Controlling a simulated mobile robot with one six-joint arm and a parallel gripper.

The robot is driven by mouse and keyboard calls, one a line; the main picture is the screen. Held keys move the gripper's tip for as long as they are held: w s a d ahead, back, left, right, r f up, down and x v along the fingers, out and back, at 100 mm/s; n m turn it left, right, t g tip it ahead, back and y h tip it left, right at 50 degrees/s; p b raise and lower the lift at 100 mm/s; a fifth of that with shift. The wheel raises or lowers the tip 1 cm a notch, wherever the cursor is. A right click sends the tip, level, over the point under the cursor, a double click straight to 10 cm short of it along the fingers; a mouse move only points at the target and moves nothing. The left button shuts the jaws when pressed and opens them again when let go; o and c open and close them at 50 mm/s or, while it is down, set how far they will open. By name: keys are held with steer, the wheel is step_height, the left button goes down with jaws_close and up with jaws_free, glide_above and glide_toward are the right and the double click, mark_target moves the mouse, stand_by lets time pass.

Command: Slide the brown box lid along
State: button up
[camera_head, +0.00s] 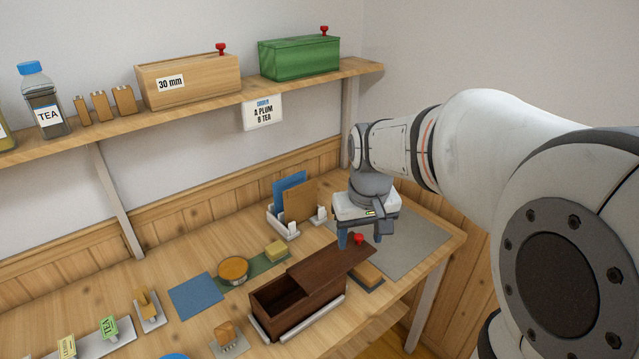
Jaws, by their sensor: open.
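The dark brown box (283,323) stands on the bench in a pale holder with light rails. Its brown lid (325,267) is slid partly off to the right, so the left part of the box is open and its dark inside shows. A red knob (359,239) stands up at the lid's right end. My gripper (359,240) points down at the lid's right end, with its blue fingers apart around or just behind the knob. I cannot tell whether a finger touches it.
A tan block on a dark pad (368,275) lies right of the box. Behind are a holder with blue and brown boards (298,201), an orange-topped bowl (233,270) and a yellow block (275,249). A grey mat (420,240) is clear at right. A shelf (200,103) runs above.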

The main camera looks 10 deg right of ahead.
steer(key=shift+g, duration=0.5)
steer(key=w+d+f, duration=0.1)
steer(key=w, duration=0.2)
steer(key=w+d+f, duration=0.1)
steer(key=w, duration=0.2)
steer(key=w+d+f, duration=0.1)
steer(key=w, duration=0.3)
steer(key=shift+c, duration=0.9)
glide_toward(359, 236)
steer(key=shift+w+f+n+g+p, duration=0.15)
steer(key=shift+w+n+g+p, duration=0.05)
steer(key=shift+n+g+p, duration=0.2)
steer(key=shift+w+d+f, duration=0.15)
steer(key=shift+w+f, duration=0.1)
steer(key=shift+f, duration=0.25)
step_height(359, 236, down, 7)
steer(key=shift+f+p, duration=0.1)
steer(key=shift+p, duration=0.4)
jaws_close()
